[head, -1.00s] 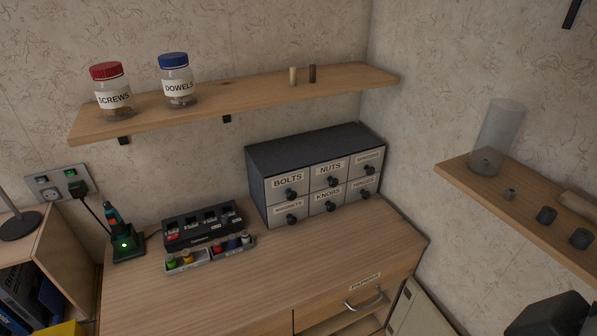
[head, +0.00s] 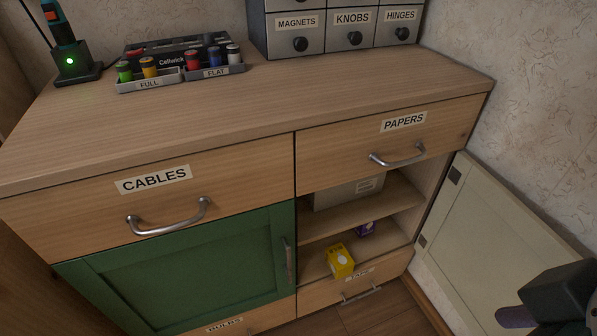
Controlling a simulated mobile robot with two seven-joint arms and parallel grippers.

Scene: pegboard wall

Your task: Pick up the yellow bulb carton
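The yellow bulb carton (head: 341,262) stands on the lower shelf of the open right-hand compartment in the wooden cabinet, near the shelf's front edge. A pale bulb picture shows on its face. A dark shape at the lower right (head: 555,300) is part of my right arm or gripper, cut off by the frame edge. It is well to the right of the carton, and its fingertips cannot be made out. My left gripper is not in view.
A purple box (head: 367,228) sits behind and right of the carton. A grey box (head: 347,191) lies on the shelf above. A green door (head: 190,270) is shut at left. The PAPERS drawer (head: 395,140) is above and the TAPE drawer (head: 358,287) below. A pale panel (head: 500,230) stands at right.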

